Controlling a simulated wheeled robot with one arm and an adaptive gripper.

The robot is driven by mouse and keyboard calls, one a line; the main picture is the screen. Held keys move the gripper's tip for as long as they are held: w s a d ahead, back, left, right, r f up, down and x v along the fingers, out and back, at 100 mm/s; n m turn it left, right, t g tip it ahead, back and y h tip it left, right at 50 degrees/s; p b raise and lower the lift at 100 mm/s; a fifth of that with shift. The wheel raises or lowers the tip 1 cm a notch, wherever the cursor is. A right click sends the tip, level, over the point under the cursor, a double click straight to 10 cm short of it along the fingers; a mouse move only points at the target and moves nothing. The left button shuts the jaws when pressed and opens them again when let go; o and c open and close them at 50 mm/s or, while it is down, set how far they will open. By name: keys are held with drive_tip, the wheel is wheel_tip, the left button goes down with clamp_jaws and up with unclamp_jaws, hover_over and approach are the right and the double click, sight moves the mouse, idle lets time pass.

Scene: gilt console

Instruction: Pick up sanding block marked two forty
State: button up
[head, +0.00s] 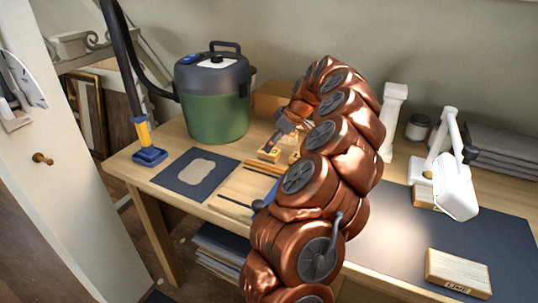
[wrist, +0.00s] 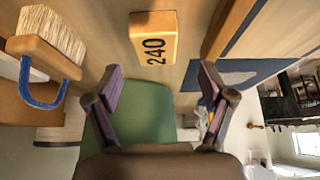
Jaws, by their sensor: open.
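The sanding block (wrist: 153,38) is a small orange-tan block with dark "240" on its upper face. In the wrist view it lies on the wooden tabletop near the top centre, beyond my fingertips and roughly between their lines. In the head view a small yellowish block (head: 268,155), apparently the same one, lies just below my gripper (head: 285,127). In the wrist view my gripper (wrist: 160,73) has its two dark fingers spread wide with nothing between them. My copper-coloured arm hides part of the table in the head view.
A pale-bristled brush (wrist: 45,45) with a blue loop lies beside the block. A green vacuum (head: 217,93) stands behind. A dark mat (head: 190,190) with a pale patch lies left. A block marked "LIME" (head: 458,270) and a white lamp (head: 455,188) are at right.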

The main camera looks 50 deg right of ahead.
drive_tip(key=shift+d+p+x, duration=0.15)
drive_tip(key=shift+p+x, duration=0.15)
drive_tip(key=shift+x, duration=1)
drive_tip(key=shift+d+p+x, duration=0.2)
drive_tip(key=shift+p+x, duration=0.05)
drive_tip(key=shift+x, duration=1)
drive_tip(key=shift+s+f, duration=0.1)
drive_tip(key=shift+s, duration=0.05)
drive_tip(key=c, duration=1.3)
drive_tip(key=shift+o, duration=0.2)
wheel_tip(320, 180, up, 10)
drive_tip(key=shift+b, duration=0.65)
